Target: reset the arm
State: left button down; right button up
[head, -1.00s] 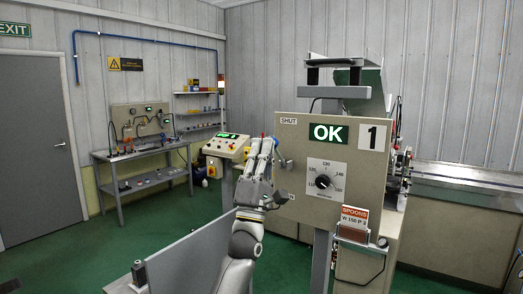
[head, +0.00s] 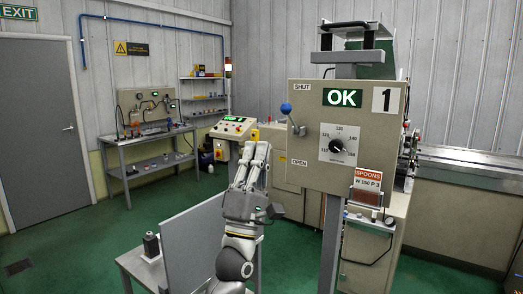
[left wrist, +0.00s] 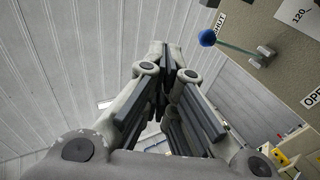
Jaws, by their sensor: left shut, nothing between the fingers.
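My left gripper (head: 257,153) is shut and empty, pointing up in front of the control console in the head view. Its closed fingers (left wrist: 168,75) fill the middle of the left wrist view. It stands left of the machine panel (head: 312,172), apart from it. A lever with a blue knob (head: 286,108) sits at the panel's left edge, tilted up toward the SHUT label; it also shows in the left wrist view (left wrist: 207,38). My right gripper is not in view.
A control console (head: 232,128) with buttons stands behind my gripper. A workbench (head: 150,138) stands at the back left. Green floor (head: 90,235) at the left is open.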

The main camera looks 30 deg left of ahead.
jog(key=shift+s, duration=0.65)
